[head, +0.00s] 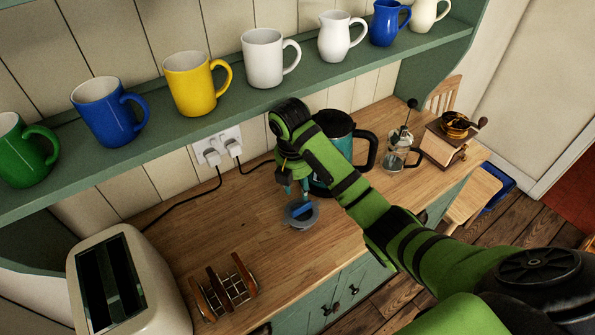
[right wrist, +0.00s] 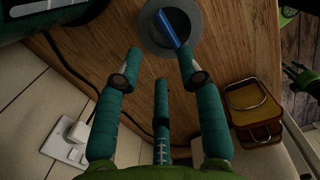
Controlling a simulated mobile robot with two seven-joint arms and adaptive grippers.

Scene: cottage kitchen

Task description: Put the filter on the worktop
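The filter, a grey disc with a blue bar across it, (head: 301,216) appears to lie flat on the wooden worktop (head: 235,222), left of the teal kettle. It also shows at the top of the right wrist view (right wrist: 152,30). My right gripper (head: 293,190) is just above the filter, pointing down. In the right wrist view its fingers (right wrist: 160,54) are spread with nothing between them. The right finger's tip overlaps the end of the blue bar in the picture; I cannot tell whether they touch.
The teal kettle (head: 337,138) stands close beside my right gripper. A glass press (head: 398,158) and a coffee grinder (head: 445,143) are further right. A toast rack (head: 226,290) and toaster (head: 128,285) stand at the front left. A shelf of mugs (head: 240,98) runs above.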

